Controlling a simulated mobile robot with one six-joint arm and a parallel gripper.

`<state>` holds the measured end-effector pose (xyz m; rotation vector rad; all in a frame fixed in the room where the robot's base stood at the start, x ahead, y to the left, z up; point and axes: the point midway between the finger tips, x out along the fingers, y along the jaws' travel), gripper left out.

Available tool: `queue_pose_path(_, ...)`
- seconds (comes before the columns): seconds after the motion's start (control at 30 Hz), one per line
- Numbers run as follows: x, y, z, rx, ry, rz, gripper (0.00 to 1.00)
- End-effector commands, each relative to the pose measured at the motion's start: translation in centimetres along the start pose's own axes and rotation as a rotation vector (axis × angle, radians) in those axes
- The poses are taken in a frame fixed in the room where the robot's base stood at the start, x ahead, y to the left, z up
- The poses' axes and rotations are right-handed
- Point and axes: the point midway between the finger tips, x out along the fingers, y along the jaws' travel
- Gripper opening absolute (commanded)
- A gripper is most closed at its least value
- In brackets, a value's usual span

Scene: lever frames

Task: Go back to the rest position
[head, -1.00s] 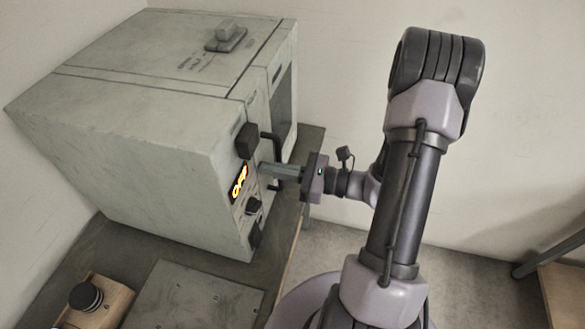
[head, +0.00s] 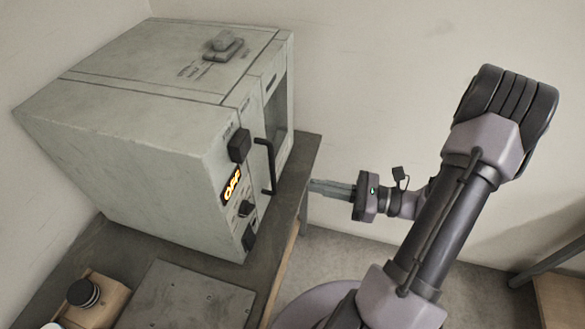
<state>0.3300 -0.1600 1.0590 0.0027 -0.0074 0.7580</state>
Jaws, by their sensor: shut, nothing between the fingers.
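My gripper (head: 314,189) is shut and empty. It points left toward the front of a grey box-shaped appliance (head: 120,150), with a clear gap between the fingertips and the front panel. The appliance stands on a dark table (head: 85,250).
A wooden block with a black knob (head: 84,293) and a flat grey plate (head: 185,297) lie in front on the table. Another wooden surface (head: 562,300) is at the far right. Open floor (head: 345,255) lies below my gripper, with a plain wall behind.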

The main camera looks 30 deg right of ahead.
Motion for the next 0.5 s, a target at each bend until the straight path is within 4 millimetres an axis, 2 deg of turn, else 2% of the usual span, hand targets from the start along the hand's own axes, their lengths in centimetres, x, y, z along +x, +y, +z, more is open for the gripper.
queue_pose_path(0.13, 0.1, 0.2, 0.1, -0.008, 0.008, 0.016, 0.0)
queue_pose_path(0.23, 2.4, 2.4, 1.2, -0.091, 0.095, 0.166, 0.0)
queue_pose_path(0.27, 3.5, 3.7, 1.6, -0.14, 0.142, 0.245, 0.0)
queue_pose_path(0.3, 5.0, 5.8, 2.3, -0.222, 0.218, 0.369, 0.0)
queue_pose_path(0.37, 6.6, 9.5, 2.9, -0.375, 0.348, 0.566, 0.0)
queue_pose_path(0.4, 7.2, 11.7, 3.1, -0.492, 0.435, 0.687, 0.0)
queue_pose_path(0.5, 7.5, 16.0, 3.6, -0.845, 0.639, 0.932, 0.0)
